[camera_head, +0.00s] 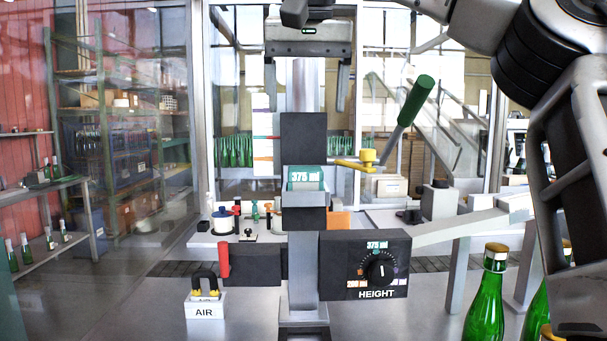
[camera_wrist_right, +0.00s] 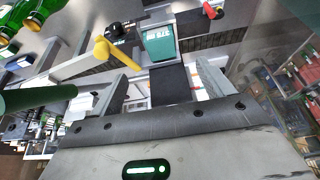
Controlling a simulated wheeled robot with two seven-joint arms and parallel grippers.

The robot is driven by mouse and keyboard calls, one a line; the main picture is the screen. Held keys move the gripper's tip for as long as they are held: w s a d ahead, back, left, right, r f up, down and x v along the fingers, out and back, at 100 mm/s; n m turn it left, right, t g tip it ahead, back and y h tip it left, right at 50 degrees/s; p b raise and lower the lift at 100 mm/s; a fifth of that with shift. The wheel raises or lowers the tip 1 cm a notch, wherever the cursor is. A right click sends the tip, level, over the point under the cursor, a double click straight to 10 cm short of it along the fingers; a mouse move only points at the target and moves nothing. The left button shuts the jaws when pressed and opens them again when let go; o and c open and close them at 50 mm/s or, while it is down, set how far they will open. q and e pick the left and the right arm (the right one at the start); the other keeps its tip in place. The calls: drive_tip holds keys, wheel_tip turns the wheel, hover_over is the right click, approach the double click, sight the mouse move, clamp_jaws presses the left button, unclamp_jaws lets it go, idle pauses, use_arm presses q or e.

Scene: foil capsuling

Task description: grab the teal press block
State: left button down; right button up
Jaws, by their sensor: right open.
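My left gripper is not in view.
A lever with a green handle (camera_head: 415,100) rises right of the press, near a yellow knob (camera_head: 367,156). The HEIGHT dial box (camera_head: 364,265) is at the front right. The AIR box (camera_head: 205,305) is at the front left. Green bottles (camera_head: 486,300) stand at right.

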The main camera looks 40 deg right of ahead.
hover_over(305, 170)
drive_tip(key=s+a, duration=0.2)
drive_tip(key=f, duration=0.6)
drive_tip(key=shift+w+d+f, duration=0.1)
drive_tip(key=shift+w+d, duration=0.05)
drive_tip(key=shift+d, duration=0.05)
drive_tip(key=shift+x, duration=3.05)
drive_tip(key=shift+c, duration=0.3)
drive_tip(key=c, duration=1.1)
